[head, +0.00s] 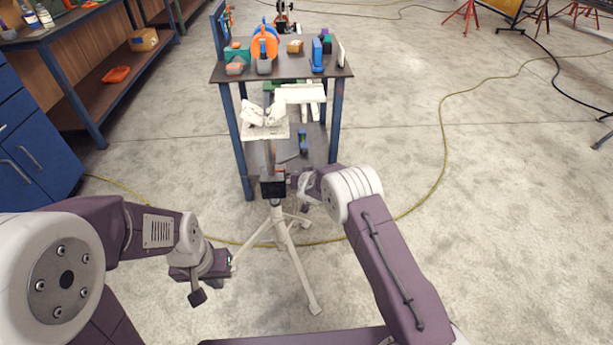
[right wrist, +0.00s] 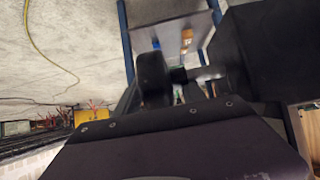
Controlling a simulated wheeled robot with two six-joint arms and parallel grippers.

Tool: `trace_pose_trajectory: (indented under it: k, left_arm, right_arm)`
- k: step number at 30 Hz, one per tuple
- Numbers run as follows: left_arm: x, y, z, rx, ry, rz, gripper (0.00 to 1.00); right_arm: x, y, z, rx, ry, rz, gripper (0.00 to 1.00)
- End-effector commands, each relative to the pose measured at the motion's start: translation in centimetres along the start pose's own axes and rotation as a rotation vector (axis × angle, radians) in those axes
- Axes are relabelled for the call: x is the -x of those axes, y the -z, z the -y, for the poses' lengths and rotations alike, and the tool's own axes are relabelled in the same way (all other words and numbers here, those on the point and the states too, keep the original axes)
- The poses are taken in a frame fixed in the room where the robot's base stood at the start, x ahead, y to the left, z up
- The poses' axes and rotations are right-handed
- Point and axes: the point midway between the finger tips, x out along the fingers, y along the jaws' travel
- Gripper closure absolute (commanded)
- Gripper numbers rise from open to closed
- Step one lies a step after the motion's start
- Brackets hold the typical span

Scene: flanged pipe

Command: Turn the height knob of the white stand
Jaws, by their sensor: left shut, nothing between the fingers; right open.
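In the right wrist view, a dark rounded knob (right wrist: 152,78) sits on a short shaft beside a large black block (right wrist: 275,50). My right gripper (head: 303,187) is open at the right side of the stand's top, close to the knob; whether its fingers touch the knob is hidden. My left gripper (head: 205,283) is shut and empty, low at the left of the stand.
A blue workbench (head: 60,80) is at the left. A yellow cable (head: 440,165) crosses the floor. The floor at the right is mostly open.

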Motion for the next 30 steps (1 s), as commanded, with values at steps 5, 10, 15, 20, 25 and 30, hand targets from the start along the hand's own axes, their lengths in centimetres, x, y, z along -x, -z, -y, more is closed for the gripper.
trace_pose_trajectory:
  k: [5,10,15,20,25,30]
  left_arm:
    - [1.0,0.1,0.0,0.000,0.000,0.000,1.00]
    - [1.8,0.2,0.0,0.000,0.000,0.000,1.00]
    - [2.1,0.2,0.0,0.000,0.000,0.000,1.00]
    - [2.1,0.2,0.0,0.000,0.000,0.000,1.00]
    - [2.0,0.2,0.0,0.000,0.000,0.000,1.00]
    - [-1.8,-0.2,0.0,0.000,0.000,0.000,1.00]
  right_arm:
    - [3.3,0.3,0.1,0.002,0.002,0.000,0.53]
    - [6.3,0.3,0.1,0.002,0.003,0.000,0.53]
    - [8.0,0.1,0.1,0.000,0.002,0.001,0.53]
    - [8.3,0.0,0.0,-0.001,0.002,-0.001,0.53]
    - [8.3,0.0,0.0,-0.001,0.002,-0.001,0.53]
    - [7.0,-1.2,0.1,0.002,0.003,-0.045,0.53]
